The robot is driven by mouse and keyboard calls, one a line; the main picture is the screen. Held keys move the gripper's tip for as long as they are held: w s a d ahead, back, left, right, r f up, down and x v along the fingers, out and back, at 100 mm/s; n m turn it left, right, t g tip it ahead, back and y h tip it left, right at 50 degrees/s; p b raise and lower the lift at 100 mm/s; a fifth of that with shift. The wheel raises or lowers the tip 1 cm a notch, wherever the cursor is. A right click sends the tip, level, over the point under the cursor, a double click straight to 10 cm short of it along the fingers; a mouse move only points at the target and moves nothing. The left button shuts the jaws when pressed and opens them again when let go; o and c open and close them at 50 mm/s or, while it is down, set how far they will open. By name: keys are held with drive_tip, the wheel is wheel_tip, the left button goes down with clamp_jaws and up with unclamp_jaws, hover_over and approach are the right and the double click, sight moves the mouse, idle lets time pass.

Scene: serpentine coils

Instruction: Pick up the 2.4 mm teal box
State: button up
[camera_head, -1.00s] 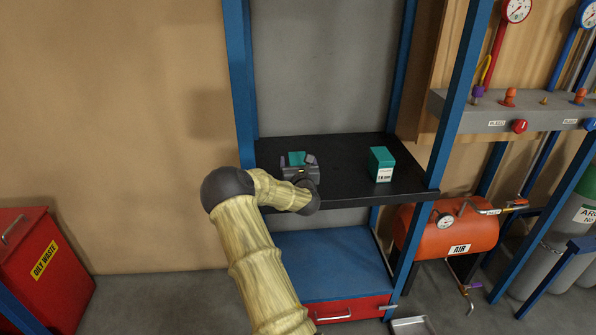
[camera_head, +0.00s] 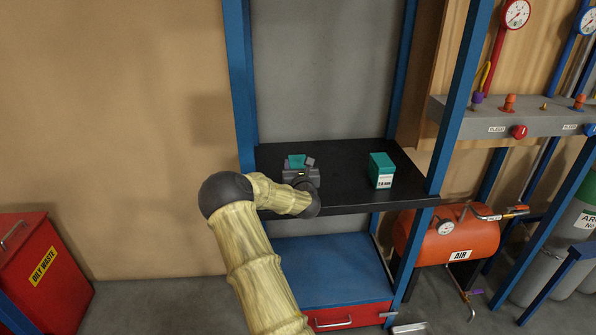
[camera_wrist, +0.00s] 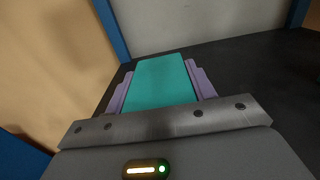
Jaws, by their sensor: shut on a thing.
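A teal box (camera_head: 296,161) is between my gripper's fingers over the left part of the black shelf (camera_head: 345,190). In the wrist view its teal top (camera_wrist: 162,82) fills the gap between the two lilac fingers, which touch its sides. My gripper (camera_head: 300,168) is shut on this box. The box's label and lower part are hidden, so I cannot read its size or tell whether it touches the shelf. A second teal box (camera_head: 381,169) with a white label stands upright on the shelf to the right, apart from my gripper; its print is too small to read surely.
Blue posts (camera_head: 240,85) frame the shelf at left and right, with a grey panel (camera_head: 320,70) behind. A blue-topped cabinet (camera_head: 330,267) is below. An orange air tank (camera_head: 455,235) is at right and a red waste bin (camera_head: 45,270) at left. Shelf between the boxes is clear.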

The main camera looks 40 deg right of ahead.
wheel_tip(320, 180, up, 9)
idle(0.3)
idle(0.5)
